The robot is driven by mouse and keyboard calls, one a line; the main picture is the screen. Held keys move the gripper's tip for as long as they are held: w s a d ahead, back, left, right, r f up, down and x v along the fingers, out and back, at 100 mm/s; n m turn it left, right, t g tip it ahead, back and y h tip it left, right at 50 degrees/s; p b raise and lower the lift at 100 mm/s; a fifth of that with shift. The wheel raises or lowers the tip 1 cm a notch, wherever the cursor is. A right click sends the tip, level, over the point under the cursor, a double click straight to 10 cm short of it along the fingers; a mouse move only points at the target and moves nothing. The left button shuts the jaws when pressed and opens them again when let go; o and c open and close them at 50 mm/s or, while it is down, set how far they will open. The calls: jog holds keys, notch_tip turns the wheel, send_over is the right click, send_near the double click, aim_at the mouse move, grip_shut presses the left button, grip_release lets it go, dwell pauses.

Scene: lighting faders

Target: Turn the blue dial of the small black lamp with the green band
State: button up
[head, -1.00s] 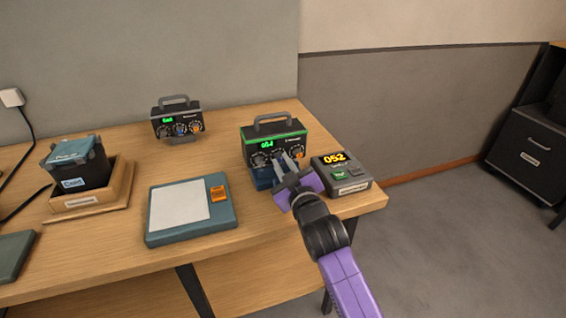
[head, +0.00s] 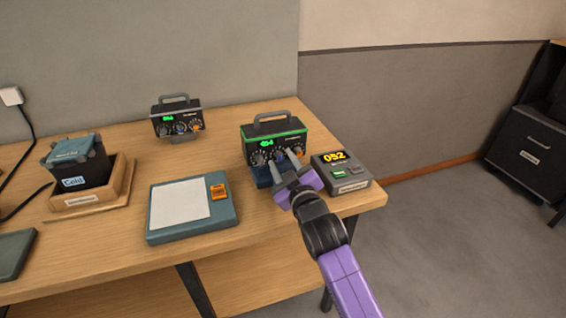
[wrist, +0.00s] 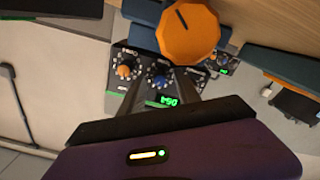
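The small black lamp with the green band (head: 273,133) stands at the back right of the table in the head view, its green display lit. In the wrist view it shows upside down, with its blue dial (wrist: 158,75) in the middle and an orange dial (wrist: 124,71) to the left. My gripper (head: 281,160) is in front of the lamp's face, fingers apart and empty. In the wrist view the fingers reach towards the lamp, one each side of the blue dial's line. I cannot tell whether they touch it. In the head view the gripper partly hides the dials.
A device with a yellow display (head: 337,158) stands close right of my gripper. A second black lamp (head: 177,118) is farther left. A teal pad (head: 162,235) and a dark bin (head: 82,172) lie left. A large orange knob (wrist: 188,32) shows in the wrist view.

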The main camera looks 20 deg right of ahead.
jog(key=s, duration=0.7)
jog(key=shift+s, duration=0.45)
jog(key=shift+r, duration=0.1)
jog(key=s+f+m+g, duration=0.1)
jog(key=s+f+m, duration=0.2)
jog(key=s, duration=2)
jog(key=s+f+m+g, duration=0.2)
jog(key=s+m, duration=0.1)
jog(key=s, duration=2)
jog(key=shift+s+f, duration=0.2)
jog(key=shift+f, duration=0.2)
